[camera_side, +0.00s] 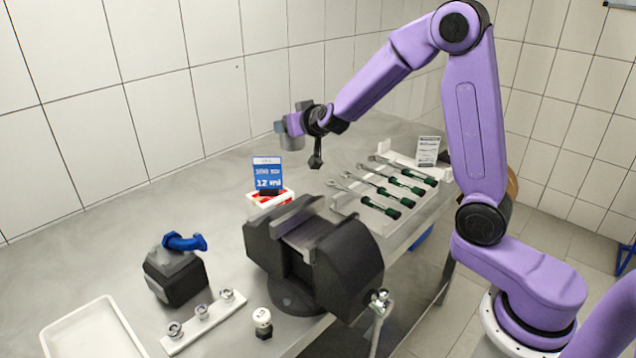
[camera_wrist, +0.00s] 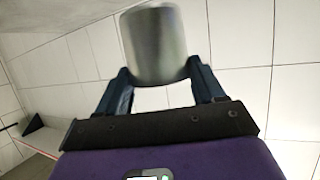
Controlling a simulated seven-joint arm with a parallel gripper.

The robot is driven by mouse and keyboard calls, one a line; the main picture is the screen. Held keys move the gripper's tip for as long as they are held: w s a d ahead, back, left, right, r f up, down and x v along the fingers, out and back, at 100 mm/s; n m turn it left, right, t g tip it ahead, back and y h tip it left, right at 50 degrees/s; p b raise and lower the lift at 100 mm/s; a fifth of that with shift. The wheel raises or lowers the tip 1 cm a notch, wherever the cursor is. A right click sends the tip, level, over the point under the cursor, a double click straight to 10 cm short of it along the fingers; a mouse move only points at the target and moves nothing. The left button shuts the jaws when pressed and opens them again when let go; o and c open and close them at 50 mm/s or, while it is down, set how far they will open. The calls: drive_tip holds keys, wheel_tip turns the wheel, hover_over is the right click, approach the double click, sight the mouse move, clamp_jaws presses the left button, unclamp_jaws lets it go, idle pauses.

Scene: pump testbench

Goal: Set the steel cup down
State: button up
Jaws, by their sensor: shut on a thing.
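The steel cup (camera_wrist: 154,45) is a plain grey cylinder at the top middle of the wrist view. My gripper (camera_wrist: 158,72) is shut on it, with one dark finger on each side. In the side view my gripper (camera_side: 290,124) is high above the back of the bench, and the grey cup (camera_side: 292,143) shows partly at its end. The cup is in the air, apart from the bench top. Its opening and contents cannot be made out.
Below and in front stand a blue sign (camera_side: 267,172) with a red-and-white box, a dark vise (camera_side: 310,255) and a rack of green-handled tools (camera_side: 385,190). A black block with a blue pipe (camera_side: 175,275) and a white tray (camera_side: 92,330) are front left. The back left bench is clear.

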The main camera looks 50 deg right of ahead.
drive_tip(key=s+d+f+m+g+h, duration=0.3)
drive_tip(key=s+d+f+m+h, duration=0.15)
drive_tip(key=s+d, duration=0.5)
drive_tip(key=shift+m+h, duration=0.35)
drive_tip(key=shift+m, duration=0.1)
drive_tip(key=shift+w+d+f, duration=0.3)
drive_tip(key=shift+w+f, duration=1.7)
drive_tip(key=shift+w, duration=0.05)
drive_tip(key=shift+w+d+f, duration=0.3)
drive_tip(key=shift+w+f, duration=1.75)
drive_tip(key=shift+w+d+f, duration=0.3)
drive_tip(key=shift+w+f, duration=1.7)
drive_tip(key=shift+w, duration=0.05)
drive_tip(key=shift+f, duration=0.2)
drive_tip(key=o, duration=1.1)
drive_tip(key=shift+c, duration=0.2)
drive_tip(key=shift+r, duration=0.15)
